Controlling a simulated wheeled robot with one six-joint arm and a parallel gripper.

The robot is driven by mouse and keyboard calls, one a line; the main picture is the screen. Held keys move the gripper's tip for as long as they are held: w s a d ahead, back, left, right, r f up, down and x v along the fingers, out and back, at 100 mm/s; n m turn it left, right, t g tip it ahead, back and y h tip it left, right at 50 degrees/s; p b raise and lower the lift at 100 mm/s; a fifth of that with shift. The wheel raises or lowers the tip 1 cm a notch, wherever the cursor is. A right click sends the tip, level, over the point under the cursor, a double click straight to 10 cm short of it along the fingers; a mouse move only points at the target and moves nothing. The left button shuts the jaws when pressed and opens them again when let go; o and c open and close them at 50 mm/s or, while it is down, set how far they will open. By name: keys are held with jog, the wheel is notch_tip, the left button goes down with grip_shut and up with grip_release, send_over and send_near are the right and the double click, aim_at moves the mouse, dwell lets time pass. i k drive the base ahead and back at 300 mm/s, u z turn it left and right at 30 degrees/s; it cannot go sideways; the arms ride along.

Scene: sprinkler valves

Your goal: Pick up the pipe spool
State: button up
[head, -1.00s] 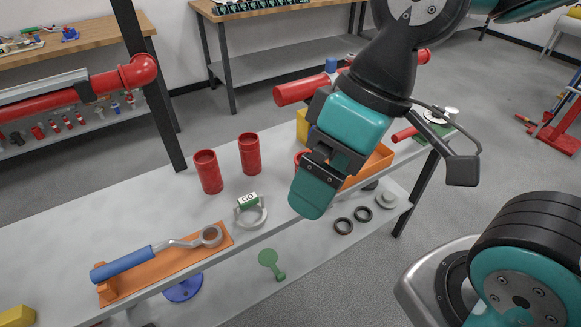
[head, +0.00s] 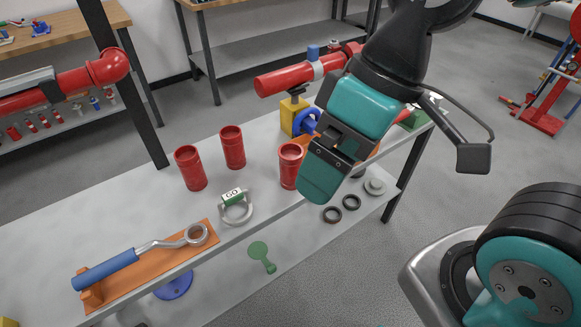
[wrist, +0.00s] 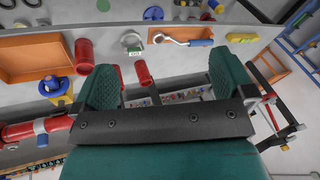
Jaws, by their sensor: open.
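Three upright red pipe pieces stand on the grey bench: a left one (head: 190,168), a middle one (head: 232,147) and a right one (head: 291,167). I cannot tell which is the pipe spool. My gripper (head: 322,178) is above the bench, just right of the right piece in the head view and partly in front of an orange tray. In the wrist view my gripper (wrist: 167,85) has its two teal fingers wide apart with nothing held. One red piece (wrist: 84,52) shows beyond the left finger, another (wrist: 143,73) shows between the fingers, and a third is mostly hidden.
A ring gauge marked GO (head: 235,206) and a blue-handled wrench (head: 108,270) on an orange holder lie at the front left. The orange tray (wrist: 32,60) looks empty. Dark rings (head: 332,214) lie on a lower shelf.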

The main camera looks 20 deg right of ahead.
aim_at(290, 154)
jog(key=k, duration=0.5)
jog(key=u, duration=1.25)
jog(key=i, duration=1.2)
jog(key=z, duration=1.95)
